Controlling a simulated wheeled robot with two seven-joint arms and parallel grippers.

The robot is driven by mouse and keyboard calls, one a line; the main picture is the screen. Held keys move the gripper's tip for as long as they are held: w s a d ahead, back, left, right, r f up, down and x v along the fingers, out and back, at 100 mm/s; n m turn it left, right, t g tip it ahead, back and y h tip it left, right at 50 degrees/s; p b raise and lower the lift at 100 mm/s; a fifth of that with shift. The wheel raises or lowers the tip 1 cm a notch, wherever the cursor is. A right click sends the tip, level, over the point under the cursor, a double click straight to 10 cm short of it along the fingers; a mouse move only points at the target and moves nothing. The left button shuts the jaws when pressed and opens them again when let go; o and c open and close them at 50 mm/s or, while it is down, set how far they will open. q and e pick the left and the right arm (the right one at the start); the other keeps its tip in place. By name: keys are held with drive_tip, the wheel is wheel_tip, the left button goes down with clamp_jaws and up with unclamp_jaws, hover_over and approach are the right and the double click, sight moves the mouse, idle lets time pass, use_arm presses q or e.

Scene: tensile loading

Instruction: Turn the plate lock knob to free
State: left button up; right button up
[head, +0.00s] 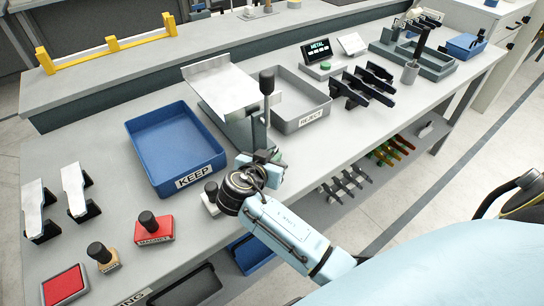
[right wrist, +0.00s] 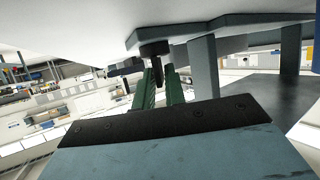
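The tilting plate (head: 222,82) is a pale metal sheet on a grey stand, between the blue bin and the grey bin. A black-topped upright lever (head: 267,82) stands at its right front corner. In the right wrist view a dark round knob (right wrist: 153,48) sits against the underside of a grey slab; I take it to be the lock knob. My right gripper (head: 265,158) is at the stand's front, near the bench edge. Its green fingers (right wrist: 160,82) are apart, with their tips close to the knob. Contact cannot be made out. My left gripper is not in view.
A blue KEEP bin (head: 135,128) stands left of the plate, a grey REJECT bin (head: 305,118) right. A red stamp (head: 153,230) and small black-knobbed blocks line the front left. Black racks (head: 362,86) stand at right. A shelf with tools lies below the bench.

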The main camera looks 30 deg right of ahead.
clamp_jaws()
drive_tip(key=shift+s+n+t+y, duration=0.1)
drive_tip(key=shift+n+t+y, duration=0.2)
drive_tip(key=shift+n+y, duration=0.1)
drive_tip(key=n+t+y+p, duration=0.2)
drive_tip(key=n, duration=0.1)
drive_tip(key=n+t+y+p, duration=0.1)
drive_tip(key=y, duration=0.1)
drive_tip(key=shift+s+d+r+n, duration=0.15)
drive_tip(key=shift+s+d+n, duration=0.05)
drive_tip(key=shift+d+n, duration=0.15)
drive_tip(key=n+y+p, duration=0.1)
drive_tip(key=n+t+y+p, duration=0.1)
drive_tip(key=y, duration=0.1)
drive_tip(key=n+t+y+p, duration=0.1)
drive_tip(key=n+p, duration=0.1)
drive_tip(key=shift+d+y, duration=0.25)
drive_tip(key=shift+y, duration=0.15)
drive_tip(key=shift+d+n+y+p, duration=0.1)
drive_tip(key=shift+n+y+p, duration=1.1)
drive_tip(key=shift+y, duration=0.2)
